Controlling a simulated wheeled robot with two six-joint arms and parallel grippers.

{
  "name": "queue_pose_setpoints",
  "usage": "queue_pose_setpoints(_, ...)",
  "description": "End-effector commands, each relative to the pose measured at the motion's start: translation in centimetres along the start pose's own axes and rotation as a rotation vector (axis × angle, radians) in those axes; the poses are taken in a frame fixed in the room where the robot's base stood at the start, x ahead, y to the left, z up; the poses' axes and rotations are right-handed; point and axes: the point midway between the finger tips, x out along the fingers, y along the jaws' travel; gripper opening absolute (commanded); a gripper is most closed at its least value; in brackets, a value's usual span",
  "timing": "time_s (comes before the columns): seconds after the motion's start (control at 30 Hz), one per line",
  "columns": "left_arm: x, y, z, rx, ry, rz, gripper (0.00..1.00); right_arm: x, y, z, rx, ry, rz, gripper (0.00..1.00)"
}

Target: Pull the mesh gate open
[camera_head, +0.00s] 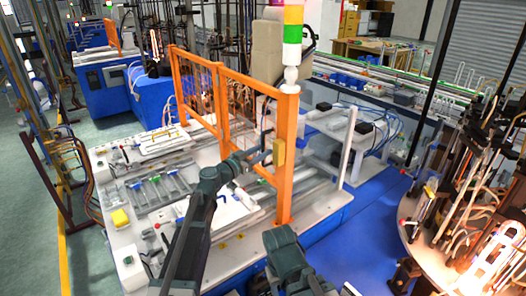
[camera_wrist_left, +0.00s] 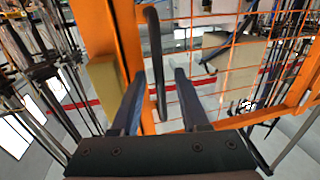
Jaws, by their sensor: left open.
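The mesh gate (camera_head: 243,112) is an orange frame with wire mesh, standing upright on the white machine deck and apparently closed. Its thick orange post (camera_head: 287,190) carries a yellow block (camera_head: 279,152). In the left wrist view, a dark upright bar handle (camera_wrist_left: 154,60) stands in front of the gate's orange frame. My left gripper (camera_head: 264,150) is at the handle's height beside the post. In the wrist view its two fingers (camera_wrist_left: 158,100) are open, with the handle's lower part between them and gaps on both sides. My right gripper is not visible.
A signal tower (camera_head: 292,40) rises above the post. A round table (camera_head: 430,240) with glowing glassware stands at the right. Blue floor (camera_head: 370,225) lies between.

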Motion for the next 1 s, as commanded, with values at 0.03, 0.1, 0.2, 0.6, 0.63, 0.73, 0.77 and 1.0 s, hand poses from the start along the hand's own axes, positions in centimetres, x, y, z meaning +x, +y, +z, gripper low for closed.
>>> queue_pose_setpoints(0.03,0.51,-0.05,0.00,0.000,0.000,0.001,0.45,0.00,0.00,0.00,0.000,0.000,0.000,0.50)
queue_pose_setpoints(0.1,0.82,-0.02,0.00,0.000,0.000,0.000,0.45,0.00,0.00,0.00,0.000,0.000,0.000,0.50)
queue_pose_setpoints(0.2,1.03,0.02,0.00,0.000,0.000,0.000,0.45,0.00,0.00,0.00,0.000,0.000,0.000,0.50)
queue_pose_setpoints(0.6,1.02,0.04,0.00,0.000,0.000,0.000,0.18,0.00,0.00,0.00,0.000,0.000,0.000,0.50)
queue_pose_setpoints(0.63,1.01,0.03,0.00,0.000,0.000,0.000,0.12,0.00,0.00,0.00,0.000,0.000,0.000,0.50)
queue_pose_setpoints(0.73,1.01,0.03,0.00,0.000,0.000,0.000,0.00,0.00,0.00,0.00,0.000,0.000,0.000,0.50)
queue_pose_setpoints(0.77,1.01,0.03,0.00,0.000,0.000,0.000,0.00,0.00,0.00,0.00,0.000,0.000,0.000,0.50)
queue_pose_setpoints(1.0,1.01,0.02,0.00,0.000,0.000,0.000,0.00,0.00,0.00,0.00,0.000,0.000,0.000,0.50)
